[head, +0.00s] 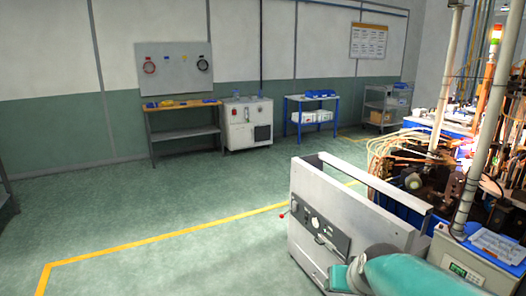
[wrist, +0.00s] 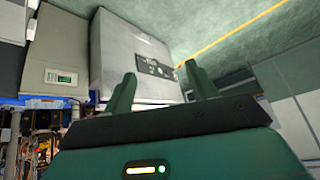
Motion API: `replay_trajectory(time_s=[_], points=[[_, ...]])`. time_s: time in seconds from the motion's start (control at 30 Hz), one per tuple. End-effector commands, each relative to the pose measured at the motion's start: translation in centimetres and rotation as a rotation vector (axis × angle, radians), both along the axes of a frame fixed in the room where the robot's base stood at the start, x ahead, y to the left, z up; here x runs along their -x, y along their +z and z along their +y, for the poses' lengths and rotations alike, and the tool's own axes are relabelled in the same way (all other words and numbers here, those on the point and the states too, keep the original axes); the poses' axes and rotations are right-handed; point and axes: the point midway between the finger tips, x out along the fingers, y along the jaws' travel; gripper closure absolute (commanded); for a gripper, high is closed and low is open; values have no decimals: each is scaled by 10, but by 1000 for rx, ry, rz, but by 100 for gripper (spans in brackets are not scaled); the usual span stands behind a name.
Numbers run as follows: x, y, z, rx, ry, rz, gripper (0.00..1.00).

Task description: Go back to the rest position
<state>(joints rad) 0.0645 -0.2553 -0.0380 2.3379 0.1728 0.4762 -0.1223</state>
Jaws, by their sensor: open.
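My gripper (wrist: 160,90) shows in the wrist view with its two green fingers wide apart and nothing between them. Beyond the fingers, in that view, is the grey-white cabinet (wrist: 130,48) with a dark control panel; a gap between them cannot be judged exactly. In the head view a teal part of my arm (head: 405,274) reaches in at the bottom right, in front of the same cabinet (head: 345,222). The fingertips cannot be made out in the head view.
The sealing machine (head: 440,170) with hoses and a bright glow stands at the right. A box with a green display (head: 462,272) is beside it. A workbench (head: 182,120), a white cabinet (head: 247,122) and a blue table (head: 311,108) line the back wall.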

Motion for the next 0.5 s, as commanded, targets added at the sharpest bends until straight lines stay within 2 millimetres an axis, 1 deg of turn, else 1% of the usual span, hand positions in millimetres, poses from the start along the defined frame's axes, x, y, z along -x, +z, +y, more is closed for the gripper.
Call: replay_trajectory(time_s=[0.03, 0.1, 0.17, 0.2, 0.3, 0.4, 0.5], points=[[17, 11, 7, 5, 19, 2, 42], [41, 22, 14, 13, 39, 17, 42], [61, 29, 18, 22, 52, 29, 42], [74, 33, 21, 30, 62, 39, 42], [107, 41, 25, 51, 79, 60, 42], [134, 44, 27, 70, 86, 81, 42], [150, 46, 27, 83, 88, 92, 42]])
